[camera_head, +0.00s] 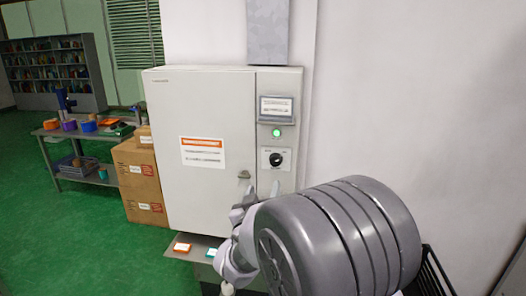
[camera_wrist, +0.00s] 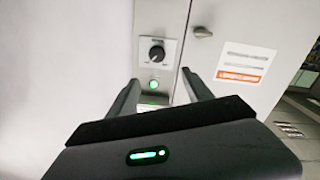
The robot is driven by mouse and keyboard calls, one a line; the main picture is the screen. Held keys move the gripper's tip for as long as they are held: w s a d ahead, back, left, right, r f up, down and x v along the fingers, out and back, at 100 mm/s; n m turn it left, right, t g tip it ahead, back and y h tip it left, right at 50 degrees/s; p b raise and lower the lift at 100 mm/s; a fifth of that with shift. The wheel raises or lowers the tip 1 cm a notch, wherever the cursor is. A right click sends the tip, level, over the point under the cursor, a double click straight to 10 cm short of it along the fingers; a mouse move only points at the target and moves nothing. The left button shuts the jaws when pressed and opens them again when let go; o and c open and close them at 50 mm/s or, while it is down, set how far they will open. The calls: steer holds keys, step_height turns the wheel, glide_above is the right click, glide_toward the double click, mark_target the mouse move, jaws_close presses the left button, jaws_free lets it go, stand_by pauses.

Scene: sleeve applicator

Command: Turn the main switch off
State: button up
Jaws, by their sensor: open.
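The main switch is a black rotary knob (camera_head: 276,159) on a small plate on the narrow right panel of a grey cabinet (camera_head: 190,130). It also shows in the wrist view (camera_wrist: 156,53), which is upside down. Its pointer setting is too small to read for sure. A green lamp (camera_head: 276,133) glows above the knob and also shows in the wrist view (camera_wrist: 153,85). My gripper (camera_head: 262,190) is open and empty, in front of the panel and below the knob in the head view. In the wrist view my fingers (camera_wrist: 160,80) point towards the panel, apart from the knob.
A display box (camera_head: 275,108) sits above the lamp. A door latch (camera_head: 244,174) sits left of my fingers. Below the cabinet is a ledge with an orange and a teal item (camera_head: 181,247). Cardboard boxes (camera_head: 138,180) and a workbench (camera_head: 80,133) stand to the left.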

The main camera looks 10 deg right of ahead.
mark_target(275, 162)
steer(key=x, duration=1.6)
steer(key=shift+d, duration=0.45)
jaws_close()
